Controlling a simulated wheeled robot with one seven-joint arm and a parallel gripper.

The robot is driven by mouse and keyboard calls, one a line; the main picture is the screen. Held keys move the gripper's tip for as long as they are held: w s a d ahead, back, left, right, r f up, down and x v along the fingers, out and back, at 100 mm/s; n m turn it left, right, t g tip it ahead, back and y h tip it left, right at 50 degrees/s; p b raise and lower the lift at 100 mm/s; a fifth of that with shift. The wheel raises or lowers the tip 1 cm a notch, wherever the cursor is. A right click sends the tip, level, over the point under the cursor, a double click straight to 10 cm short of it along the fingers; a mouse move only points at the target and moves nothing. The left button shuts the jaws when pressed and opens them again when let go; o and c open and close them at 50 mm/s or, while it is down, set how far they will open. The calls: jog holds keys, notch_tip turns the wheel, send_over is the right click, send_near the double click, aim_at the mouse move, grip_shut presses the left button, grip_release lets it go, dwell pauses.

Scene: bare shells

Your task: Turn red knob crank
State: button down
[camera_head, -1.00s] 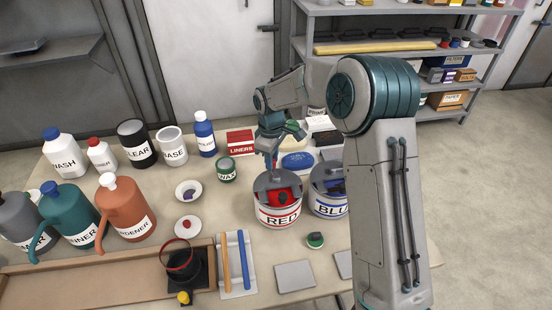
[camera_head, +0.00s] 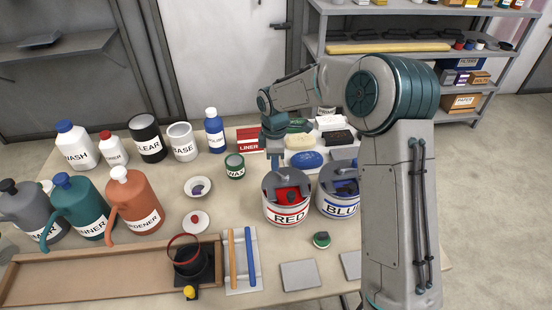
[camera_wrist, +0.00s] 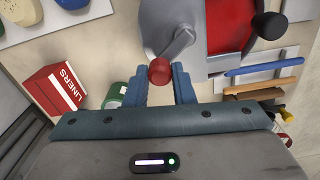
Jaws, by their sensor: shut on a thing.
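The RED can (camera_head: 287,212) stands on the table, with a grey lid part and red showing inside its open top. It also shows in the wrist view (camera_wrist: 222,62). A grey crank arm (camera_wrist: 178,45) runs from the can's top to a round red knob (camera_wrist: 159,70). My gripper (camera_wrist: 160,78) has its two blue fingers on either side of this knob and is shut on it. In the head view my gripper (camera_head: 275,150) is at the far side of the RED can, and the knob cannot be made out there.
The BLUE can (camera_head: 338,204) stands just right of the RED can. A small green WAX can (camera_head: 235,167) and a red LINERS box (camera_head: 249,139) are close by. Several bottles and jugs fill the left. Grey plates (camera_head: 300,275) lie in front.

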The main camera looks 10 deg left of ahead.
jog(key=c, duration=1.2)
grip_release()
jog(key=shift+c, duration=0.2)
notch_tip(320, 180, up, 14)
jog(key=b, duration=0.1)
jog(key=s+d+r+m+t, duration=0.2)
jog(key=s+d+r+m, duration=0.2)
jog(key=s+d+m, duration=0.8)
jog(key=s+d+f+m+t, duration=0.1)
jog(key=s+d+f+m, duration=0.3)
jog(key=s+d+m, duration=0.3)
jog(key=s+d, duration=0.4)
jog(key=s, duration=0.4)
jog(key=shift+m, duration=0.4)
